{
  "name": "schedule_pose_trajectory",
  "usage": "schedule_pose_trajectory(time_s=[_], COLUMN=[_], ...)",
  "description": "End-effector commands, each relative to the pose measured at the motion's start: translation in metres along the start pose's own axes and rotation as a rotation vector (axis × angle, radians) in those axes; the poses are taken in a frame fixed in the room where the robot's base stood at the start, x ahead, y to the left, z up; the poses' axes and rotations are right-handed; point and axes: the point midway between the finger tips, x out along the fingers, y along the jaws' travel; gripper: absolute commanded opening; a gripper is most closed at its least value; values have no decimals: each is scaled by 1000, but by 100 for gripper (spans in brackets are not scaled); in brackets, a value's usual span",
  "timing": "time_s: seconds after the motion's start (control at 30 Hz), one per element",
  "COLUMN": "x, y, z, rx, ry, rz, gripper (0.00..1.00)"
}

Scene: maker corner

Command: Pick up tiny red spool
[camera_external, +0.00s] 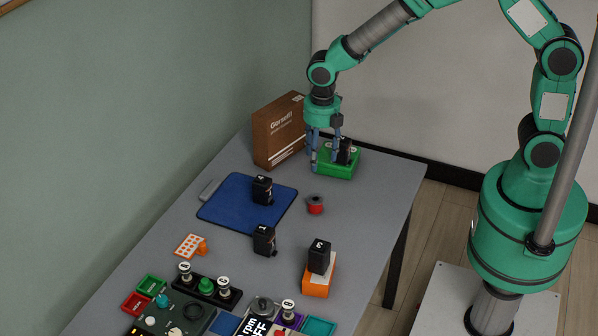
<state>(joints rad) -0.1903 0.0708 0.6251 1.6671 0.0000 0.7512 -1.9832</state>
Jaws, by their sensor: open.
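The tiny red spool (315,205) stands on the grey table, just right of the blue mat. It has a dark top, and nothing touches it. My gripper (324,167) is open and points down at the left part of the green box (337,171), farther back on the table than the spool. A black block (344,152) sits on the green box beside my fingers. I cannot tell whether my fingers touch the box or the block.
Control panels and small trays fill the front of the table. Bare table surrounds the spool's right side.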

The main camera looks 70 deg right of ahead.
Motion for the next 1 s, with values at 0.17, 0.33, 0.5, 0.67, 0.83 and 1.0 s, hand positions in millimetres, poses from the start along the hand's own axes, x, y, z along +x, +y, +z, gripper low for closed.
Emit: schedule_pose_trajectory(time_s=[0.17, 0.33, 0.5, 0.67, 0.83, 1.0], x=[31, 37, 36, 38, 51, 75], y=[8, 10, 10, 10, 9, 8], z=[-4, -4, -4, -4, -4, -5], rx=[-110, -136, -134, -133, -133, -133], ry=[11, 13, 13, 13, 13, 14], rz=[-21, -25, -24, -25, -26, -26], gripper=[56, 56, 56, 56, 56, 56])
